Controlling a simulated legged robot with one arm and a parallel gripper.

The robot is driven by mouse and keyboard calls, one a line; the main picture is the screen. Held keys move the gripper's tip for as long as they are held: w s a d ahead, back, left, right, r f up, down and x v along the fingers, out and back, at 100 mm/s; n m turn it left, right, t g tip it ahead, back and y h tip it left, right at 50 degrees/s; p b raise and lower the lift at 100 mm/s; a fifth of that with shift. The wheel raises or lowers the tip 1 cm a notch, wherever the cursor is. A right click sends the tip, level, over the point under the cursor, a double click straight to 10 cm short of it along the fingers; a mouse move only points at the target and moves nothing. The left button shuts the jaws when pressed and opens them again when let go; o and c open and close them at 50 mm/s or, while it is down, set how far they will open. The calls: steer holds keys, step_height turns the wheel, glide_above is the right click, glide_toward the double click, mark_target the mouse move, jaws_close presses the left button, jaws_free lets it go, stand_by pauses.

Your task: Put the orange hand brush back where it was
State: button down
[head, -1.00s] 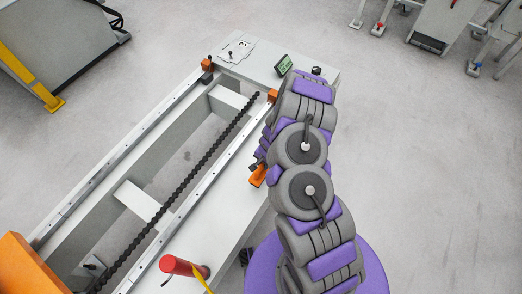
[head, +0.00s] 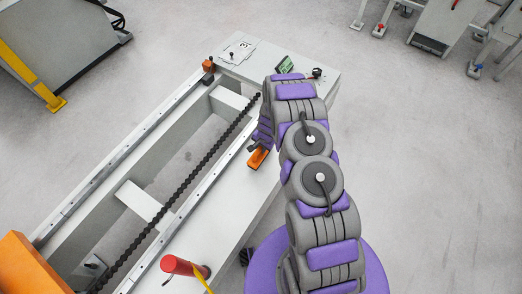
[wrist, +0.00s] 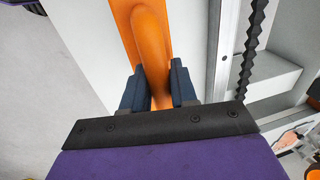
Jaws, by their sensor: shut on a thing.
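The orange hand brush (head: 258,158) shows in the head view at my gripper (head: 255,147), over the grey top of the gantry's right beam. In the wrist view the brush handle (wrist: 153,50) runs up the picture between the two dark blue fingers of my gripper (wrist: 158,88), which are shut on it. The brush's far end is cut off by the top of the wrist view. I cannot tell whether the brush touches the beam top or hangs just above it. My arm hides part of the beam.
The grey gantry beam (head: 205,240) carries a red cylinder (head: 183,266) with a yellow strap near the front. A dark toothed rack (head: 190,180) runs along the open bed to the left. A small green-screened device (head: 285,62) and a white sheet (head: 236,54) lie at the far end.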

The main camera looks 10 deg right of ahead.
steer(key=f, duration=0.2)
steer(key=f+b, duration=0.1)
steer(key=shift+w+d+f, duration=0.1)
steer(key=shift+d+f, duration=0.1)
steer(key=shift+f, duration=0.15)
steer(key=shift+r, duration=0.1)
steer(key=shift+a, duration=0.15)
steer(key=c, duration=0.9)
jaws_free()
